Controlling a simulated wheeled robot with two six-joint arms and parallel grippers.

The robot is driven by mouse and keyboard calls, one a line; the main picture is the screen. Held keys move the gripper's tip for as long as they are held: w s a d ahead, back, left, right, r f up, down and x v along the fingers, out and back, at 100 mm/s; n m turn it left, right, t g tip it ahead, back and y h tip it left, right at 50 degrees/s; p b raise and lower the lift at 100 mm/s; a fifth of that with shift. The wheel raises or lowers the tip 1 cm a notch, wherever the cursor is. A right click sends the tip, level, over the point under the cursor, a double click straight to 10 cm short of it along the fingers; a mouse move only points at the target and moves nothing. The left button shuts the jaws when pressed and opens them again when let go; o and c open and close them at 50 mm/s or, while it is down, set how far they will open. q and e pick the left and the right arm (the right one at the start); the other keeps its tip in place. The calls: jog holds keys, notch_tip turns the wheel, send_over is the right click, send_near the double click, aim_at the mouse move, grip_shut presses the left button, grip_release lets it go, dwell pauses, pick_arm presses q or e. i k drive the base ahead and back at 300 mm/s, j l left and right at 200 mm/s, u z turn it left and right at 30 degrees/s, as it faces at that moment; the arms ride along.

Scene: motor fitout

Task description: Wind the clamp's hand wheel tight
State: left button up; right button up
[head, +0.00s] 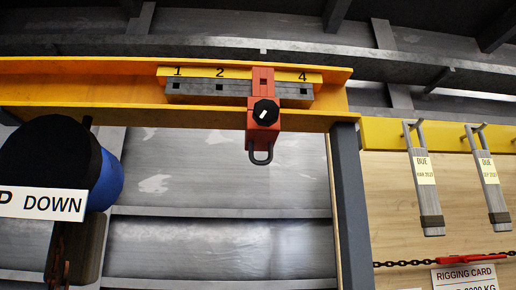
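The red clamp (263,133) hangs on the yellow beam (85,90), over the numbered grey strip (200,92) between the marks 2 and 4. Its hand wheel (265,113) is a black round knob with a white mark, on the clamp's front face. The mark stands slightly tilted from upright. A grey shackle loop hangs from the clamp's lower end. Whether the clamp is tight on the beam cannot be told. Neither of my grippers shows in the head view.
A dark and blue rounded body (108,180) with a sign reading DOWN (45,204) is at the left. A grey post (348,200) stands right of the clamp. Two tagged grey slings (424,195) hang at the right above a rigging card (465,276). Space below the clamp is clear.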

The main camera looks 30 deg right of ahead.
aim_at(266, 114)
jog(key=k+z, duration=0.15)
jog(key=z, duration=0.3)
jog(key=k+z, duration=0.15)
jog(key=z, duration=0.35)
